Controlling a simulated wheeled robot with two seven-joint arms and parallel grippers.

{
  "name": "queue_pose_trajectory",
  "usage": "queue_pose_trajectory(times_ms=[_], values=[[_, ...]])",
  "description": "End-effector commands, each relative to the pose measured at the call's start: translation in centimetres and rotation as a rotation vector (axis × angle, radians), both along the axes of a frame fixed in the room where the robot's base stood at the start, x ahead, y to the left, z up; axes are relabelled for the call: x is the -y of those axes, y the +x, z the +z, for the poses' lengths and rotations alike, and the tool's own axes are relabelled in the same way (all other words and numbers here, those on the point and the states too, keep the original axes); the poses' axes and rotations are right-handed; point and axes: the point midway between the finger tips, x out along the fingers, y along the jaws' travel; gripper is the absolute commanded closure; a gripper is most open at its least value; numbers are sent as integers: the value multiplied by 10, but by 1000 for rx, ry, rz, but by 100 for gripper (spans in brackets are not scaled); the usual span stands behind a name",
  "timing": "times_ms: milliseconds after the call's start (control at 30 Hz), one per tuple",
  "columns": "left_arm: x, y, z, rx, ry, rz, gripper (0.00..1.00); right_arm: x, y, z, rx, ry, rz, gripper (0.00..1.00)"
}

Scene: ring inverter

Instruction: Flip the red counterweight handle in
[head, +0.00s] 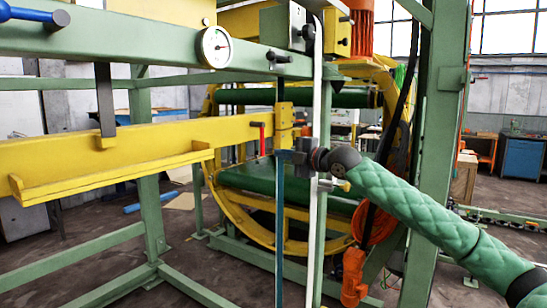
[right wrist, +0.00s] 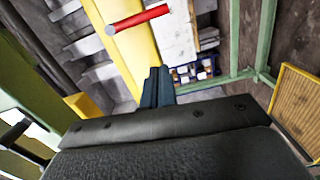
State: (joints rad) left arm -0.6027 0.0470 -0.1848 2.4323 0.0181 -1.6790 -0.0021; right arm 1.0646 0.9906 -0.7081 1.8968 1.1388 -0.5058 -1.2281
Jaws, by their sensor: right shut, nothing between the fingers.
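The red counterweight handle (head: 262,138) is a thin red bar on the yellow beam (head: 120,143), close to the beam's right end. In the head view it hangs down from a short stub. In the right wrist view the red handle (right wrist: 142,18) crosses the yellow beam (right wrist: 138,55) near the top, with a grey round end at its left. My right gripper (head: 279,153) is just right of and below the handle, apart from it. Its dark fingers (right wrist: 158,84) are together and empty, pointing towards the beam. My left gripper is in neither view.
A green beam (head: 140,42) with a round dial (head: 215,47) and a blue lever (head: 28,14) runs above the yellow beam. A pale vertical strip (head: 322,200) stands close to my right gripper. A large yellow ring (head: 238,225) with green rollers is behind.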

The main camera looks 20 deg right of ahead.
Motion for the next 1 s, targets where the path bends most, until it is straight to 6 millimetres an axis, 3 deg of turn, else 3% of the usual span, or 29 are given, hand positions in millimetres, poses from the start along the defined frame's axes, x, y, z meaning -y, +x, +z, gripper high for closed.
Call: queue_pose_trajectory(times_ms=[200, 767, 1000], values=[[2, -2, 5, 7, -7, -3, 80, 8, -12, 0, 0, 0, 0, 100], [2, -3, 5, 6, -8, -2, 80, 9, -13, 0, -3, 4, 1, 100], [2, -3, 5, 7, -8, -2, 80, 12, -11, -11, -151, 110, -25, 100]])
